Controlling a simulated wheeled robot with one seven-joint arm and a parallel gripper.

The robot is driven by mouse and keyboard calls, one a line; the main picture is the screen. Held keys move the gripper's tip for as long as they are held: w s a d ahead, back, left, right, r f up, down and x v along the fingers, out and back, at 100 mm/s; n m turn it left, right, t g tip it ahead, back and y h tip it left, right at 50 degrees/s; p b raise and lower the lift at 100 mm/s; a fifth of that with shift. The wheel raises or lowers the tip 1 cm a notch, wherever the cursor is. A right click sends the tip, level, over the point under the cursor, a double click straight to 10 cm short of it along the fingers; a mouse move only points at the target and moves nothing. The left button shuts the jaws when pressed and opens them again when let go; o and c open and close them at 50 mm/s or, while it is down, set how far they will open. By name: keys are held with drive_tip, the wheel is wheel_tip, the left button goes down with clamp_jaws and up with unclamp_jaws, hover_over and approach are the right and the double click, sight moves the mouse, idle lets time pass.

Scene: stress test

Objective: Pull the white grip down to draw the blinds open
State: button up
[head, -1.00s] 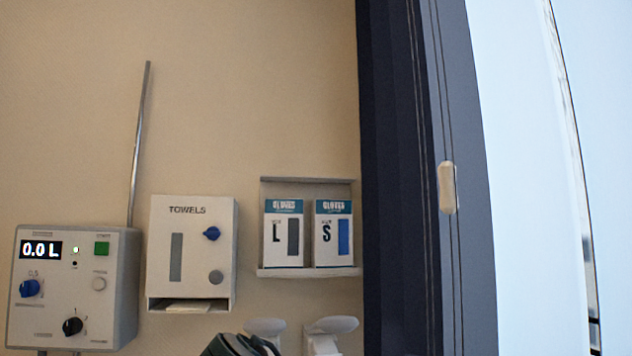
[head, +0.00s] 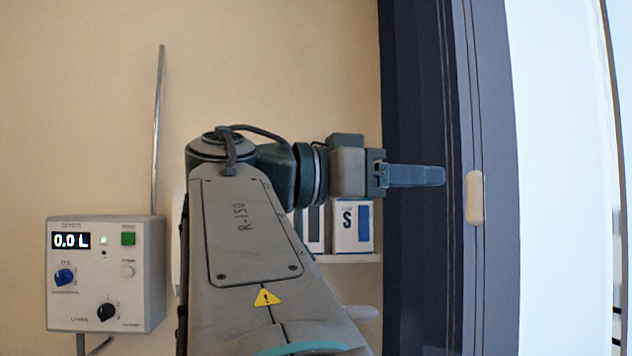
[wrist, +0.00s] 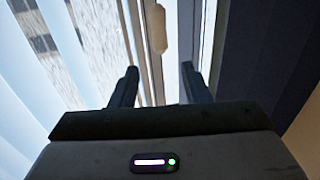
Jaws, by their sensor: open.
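The white grip (head: 474,198) is a small cream oblong piece on the cords beside the dark blinds (head: 415,120) in the head view. My gripper (head: 440,176) points right toward it, with its fingertips a little left of the grip in the picture. In the wrist view the grip (wrist: 155,28) hangs ahead, between and beyond the two fingers of my gripper (wrist: 158,80). The fingers are apart with nothing between them, and I see no contact with the grip.
A wall unit reading 0.0 L (head: 105,275) hangs at the left, below a thin metal rod (head: 157,130). A bright window (head: 555,150) lies right of the blinds' frame.

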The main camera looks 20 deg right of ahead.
sight(468, 180)
drive_tip(key=d, duration=0.3)
drive_tip(key=d+p, duration=0.1)
drive_tip(key=d, duration=0.6)
drive_tip(key=shift+s+d, duration=0.15)
drive_tip(key=shift+s, duration=0.25)
drive_tip(key=shift+f, duration=0.1)
clamp_jaws()
